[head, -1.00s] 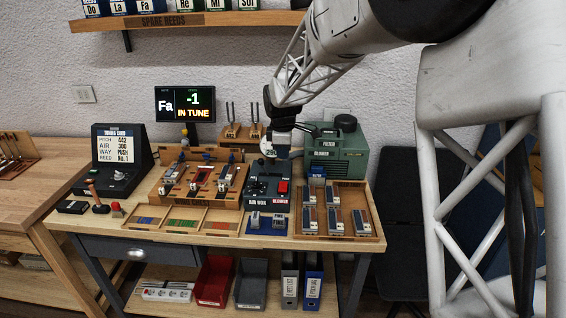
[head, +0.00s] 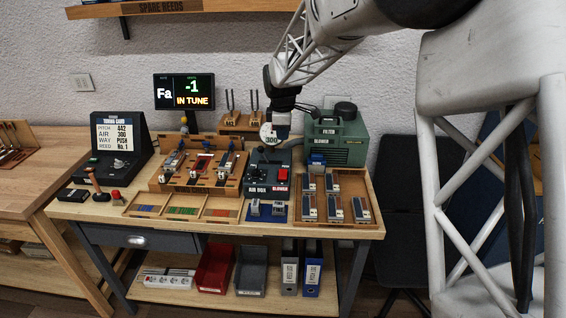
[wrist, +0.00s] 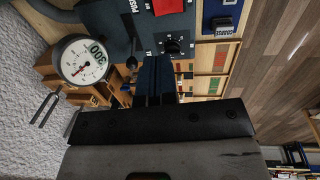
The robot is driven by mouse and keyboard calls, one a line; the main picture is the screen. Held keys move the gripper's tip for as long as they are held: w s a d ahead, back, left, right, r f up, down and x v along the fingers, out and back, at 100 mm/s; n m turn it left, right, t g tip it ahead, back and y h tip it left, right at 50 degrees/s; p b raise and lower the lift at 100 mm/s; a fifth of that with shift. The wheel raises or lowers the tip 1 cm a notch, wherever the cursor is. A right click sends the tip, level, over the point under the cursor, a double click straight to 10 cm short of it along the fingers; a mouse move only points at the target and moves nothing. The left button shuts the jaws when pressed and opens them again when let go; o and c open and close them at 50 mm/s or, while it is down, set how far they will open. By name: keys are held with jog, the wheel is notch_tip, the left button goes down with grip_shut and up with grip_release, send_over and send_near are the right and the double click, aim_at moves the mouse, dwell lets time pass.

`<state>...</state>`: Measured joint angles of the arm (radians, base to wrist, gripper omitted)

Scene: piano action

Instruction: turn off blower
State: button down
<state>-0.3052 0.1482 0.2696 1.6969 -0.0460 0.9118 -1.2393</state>
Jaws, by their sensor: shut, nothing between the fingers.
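The dark air box (head: 257,187) stands on the bench with a red rocker switch (head: 282,175) above a BLOWER label. The red switch shows partly in the wrist view (wrist: 168,6), cut by the top edge. I cannot tell its position. My gripper (head: 283,131) is shut and empty above the back of the box, apart from the switch. In the wrist view the closed fingers (wrist: 155,72) point towards the box, near its black knob (wrist: 173,45). The green blower (head: 345,141) stands behind to the right.
A round gauge (head: 271,134) reading 300 stands close beside my gripper. Tuning forks (head: 242,103) stand behind. A tray of reeds (head: 345,222) lies right of the box, and a wooden jig (head: 180,185) lies left. The display (head: 184,92) reads IN TUNE.

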aim_at(283, 174)
jog(key=f, duration=0.4)
jog(key=w+f, duration=0.1)
jog(key=f, duration=0.9)
jog(key=shift+w, duration=0.35)
jog(key=shift+f, duration=0.2)
dwell(0.4)
jog(key=shift+s, duration=0.15)
jog(key=shift+s+r, duration=0.25)
jog(key=shift+s, duration=0.3)
jog(key=shift+r, duration=0.15)
notch_tip(283, 174, up, 14)
jog(key=s, duration=0.1)
jog(key=shift+s, duration=0.35)
dwell(0.5)
